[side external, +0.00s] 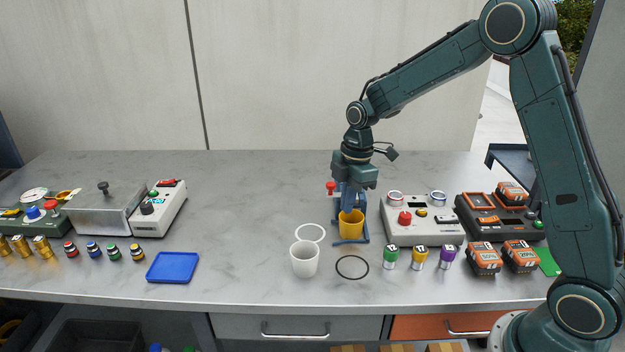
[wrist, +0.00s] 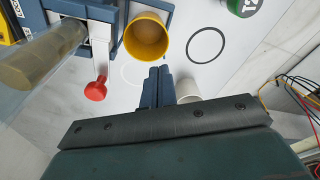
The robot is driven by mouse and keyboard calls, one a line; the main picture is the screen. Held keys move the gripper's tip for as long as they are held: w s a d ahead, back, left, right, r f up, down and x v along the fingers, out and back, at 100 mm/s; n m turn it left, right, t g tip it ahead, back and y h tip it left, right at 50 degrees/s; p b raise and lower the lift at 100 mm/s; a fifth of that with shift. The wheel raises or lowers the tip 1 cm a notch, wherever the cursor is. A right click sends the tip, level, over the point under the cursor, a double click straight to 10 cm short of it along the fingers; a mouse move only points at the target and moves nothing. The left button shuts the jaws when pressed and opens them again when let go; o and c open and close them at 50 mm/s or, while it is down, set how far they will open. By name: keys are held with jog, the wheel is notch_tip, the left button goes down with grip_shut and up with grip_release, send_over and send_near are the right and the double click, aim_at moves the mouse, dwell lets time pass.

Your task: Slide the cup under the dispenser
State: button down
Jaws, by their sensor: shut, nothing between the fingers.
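A yellow cup (side external: 351,226) stands upright at the blue dispenser (side external: 365,238); I cannot tell whether it is exactly below the spout. In the wrist view the yellow cup (wrist: 147,40) is open-topped, beside the dispenser's blue frame (wrist: 128,14) and red lever (wrist: 95,91). A white cup (side external: 304,260) stands at the front left, apart from the dispenser; my fingers partly hide it in the wrist view (wrist: 189,99). My gripper (wrist: 159,72) is shut and empty, above the table close to the yellow cup. In the side view my wrist hides much of the dispenser.
A white ring (side external: 310,233) and a black ring (side external: 352,267) mark the table near the cups. Several colored cylinders (side external: 419,258) and a control box (side external: 423,222) stand to the right. A blue tray (side external: 172,267) lies left. The table between tray and white cup is clear.

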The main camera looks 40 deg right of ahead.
aim_at(344, 237)
jog(key=w+a+r+n+h, duration=0.1)
jog(key=a+r, duration=0.1)
jog(key=a, duration=0.3)
jog(key=shift+w+a, duration=0.35)
jog(key=shift+a, duration=0.05)
notch_tip(344, 237, down, 10)
jog(key=shift+r, duration=0.1)
jog(key=d, duration=0.3)
jog(key=shift+s, duration=0.3)
jog(key=shift+s+d, duration=0.1)
jog(key=shift+d, duration=0.4)
jog(key=shift+s+d, duration=0.2)
jog(key=shift+d, duration=0.75)
